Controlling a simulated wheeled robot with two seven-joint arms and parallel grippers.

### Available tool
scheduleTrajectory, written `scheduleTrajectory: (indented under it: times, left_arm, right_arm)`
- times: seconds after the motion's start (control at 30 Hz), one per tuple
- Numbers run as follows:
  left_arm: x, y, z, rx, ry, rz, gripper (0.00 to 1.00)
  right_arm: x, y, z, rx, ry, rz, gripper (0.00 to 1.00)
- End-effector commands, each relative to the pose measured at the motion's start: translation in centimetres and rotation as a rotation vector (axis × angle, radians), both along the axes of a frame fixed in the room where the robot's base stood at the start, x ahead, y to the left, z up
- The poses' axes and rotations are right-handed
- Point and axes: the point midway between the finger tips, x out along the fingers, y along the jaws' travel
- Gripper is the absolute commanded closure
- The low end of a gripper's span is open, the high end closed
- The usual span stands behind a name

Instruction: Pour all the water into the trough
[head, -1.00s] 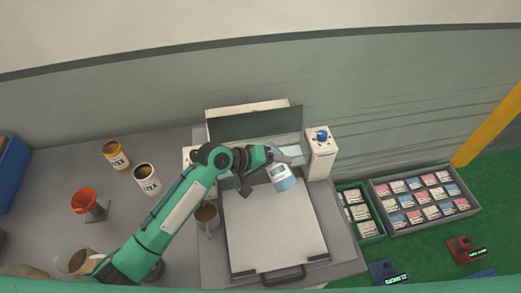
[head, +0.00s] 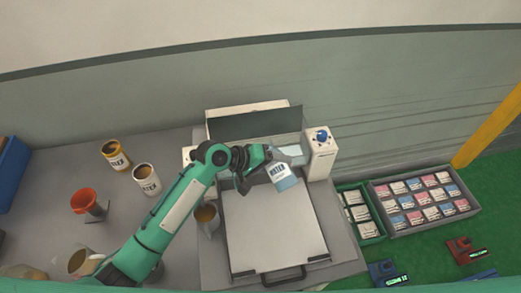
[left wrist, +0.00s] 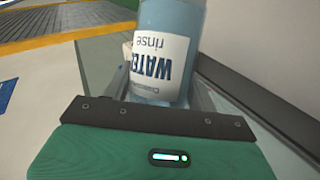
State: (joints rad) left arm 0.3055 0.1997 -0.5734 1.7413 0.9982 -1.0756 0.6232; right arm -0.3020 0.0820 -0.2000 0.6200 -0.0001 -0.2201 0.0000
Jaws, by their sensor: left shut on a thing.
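My left gripper (head: 268,156) is shut on a water container (head: 283,181), a pale blue vessel with a white WATER label, held tilted over the back right of the machine's flat plate. In the left wrist view the container (left wrist: 172,20) fills the upper middle, between the fingers, its label reading "WATER rinse". A pale blue-grey part (head: 290,151) lies just behind it, beside the white box with a blue knob; I cannot tell whether this is the trough. No falling stream is visible. My right gripper is out of view.
The white plate (head: 270,230) has a dark front handle (head: 284,273). A white box with a blue knob (head: 321,158) stands close to the right. Labelled cups (head: 146,178), a red funnel (head: 84,200) and jugs stand left. Trays of small packs (head: 419,201) lie right.

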Motion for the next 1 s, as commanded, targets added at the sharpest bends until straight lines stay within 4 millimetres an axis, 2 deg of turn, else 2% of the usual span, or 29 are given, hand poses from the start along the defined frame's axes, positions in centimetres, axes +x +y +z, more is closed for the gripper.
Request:
scheduleTrajectory:
  times: [1.0]
  left_arm:
    - [0.17, 0.06, 0.39, -0.036, 0.06, -0.001, 0.76]
  right_arm:
    - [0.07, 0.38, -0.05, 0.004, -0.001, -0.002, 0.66]
